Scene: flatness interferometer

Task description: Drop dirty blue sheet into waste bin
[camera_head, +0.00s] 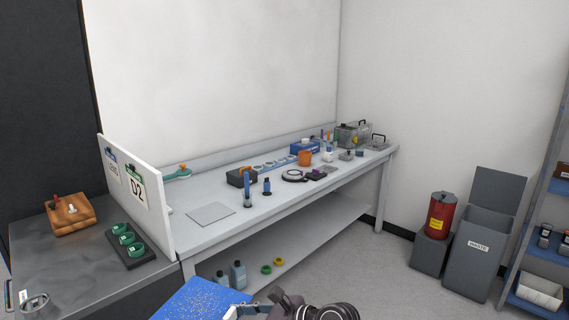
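The dirty blue sheet (190,301), covered in pale specks, is at the bottom centre of the head view, in front of the bench; its lower part is cut off by the frame. My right gripper (238,310) meets the sheet's right edge and appears shut on it; the fingertips are only partly visible. The grey waste bin (475,262), labelled WASTE, stands on the floor at the right with its lid raised. The sheet is well away from the bin. My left gripper is not in view.
A red can (441,215) stands on a grey block (431,254) left of the bin. A blue shelf rack (533,235) stands at its right. The long bench (225,233) holds several tools. The floor (385,285) between bench and bin is clear.

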